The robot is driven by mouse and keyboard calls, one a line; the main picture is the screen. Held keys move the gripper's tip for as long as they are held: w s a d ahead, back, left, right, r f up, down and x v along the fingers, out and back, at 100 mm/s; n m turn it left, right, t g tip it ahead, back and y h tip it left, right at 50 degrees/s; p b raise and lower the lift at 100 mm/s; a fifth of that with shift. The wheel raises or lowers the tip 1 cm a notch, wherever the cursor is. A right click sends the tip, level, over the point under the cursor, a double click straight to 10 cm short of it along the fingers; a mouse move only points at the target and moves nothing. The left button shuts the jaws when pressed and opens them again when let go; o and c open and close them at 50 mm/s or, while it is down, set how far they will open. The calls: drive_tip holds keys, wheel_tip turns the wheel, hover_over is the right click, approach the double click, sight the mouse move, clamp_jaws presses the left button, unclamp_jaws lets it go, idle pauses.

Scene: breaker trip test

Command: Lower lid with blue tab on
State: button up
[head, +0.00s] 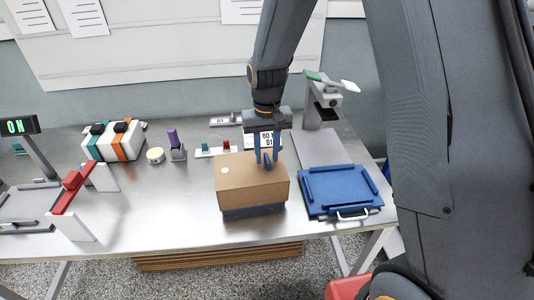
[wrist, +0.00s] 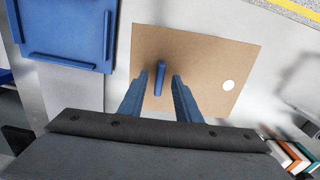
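The brown lid (head: 252,180) is box-shaped and sits level over something blue (head: 253,211), which shows as a narrow band along its lower front edge. An upright blue tab (head: 267,161) stands on the lid's top; it also shows in the wrist view (wrist: 160,78). My gripper (head: 266,160) points down over the lid. In the wrist view my gripper (wrist: 160,75) is open, with one blue finger on each side of the tab and a gap to both. A white round spot (wrist: 228,85) marks the lid. What lies under the lid is hidden.
A blue tray (head: 340,188) with raised bars lies right of the lid, before a grey stand (head: 322,105). A red-barred white frame (head: 72,190) stands left. Small switches (head: 215,150) and orange-striped blocks (head: 113,140) sit behind.

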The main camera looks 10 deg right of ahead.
drive_tip(key=shift+r+b, duration=1.15)
drive_tip(key=shift+r, duration=2.75)
drive_tip(key=shift+d, duration=0.1)
drive_tip(key=s+d+f+b, duration=0.1)
drive_tip(key=s+d+f, duration=0.1)
drive_tip(key=s, duration=0.3)
drive_tip(key=s+d+f+t+b, duration=0.1)
drive_tip(key=s+d, duration=0.3)
drive_tip(key=s, duration=0.1)
drive_tip(key=s+d+f, duration=0.2)
drive_tip(key=s+d, duration=0.1)
drive_tip(key=s, duration=0.2)
drive_tip(key=shift+s+d+f+b, duration=0.2)
drive_tip(key=shift+f+b, duration=0.1)
drive_tip(key=shift+b, duration=0.1)
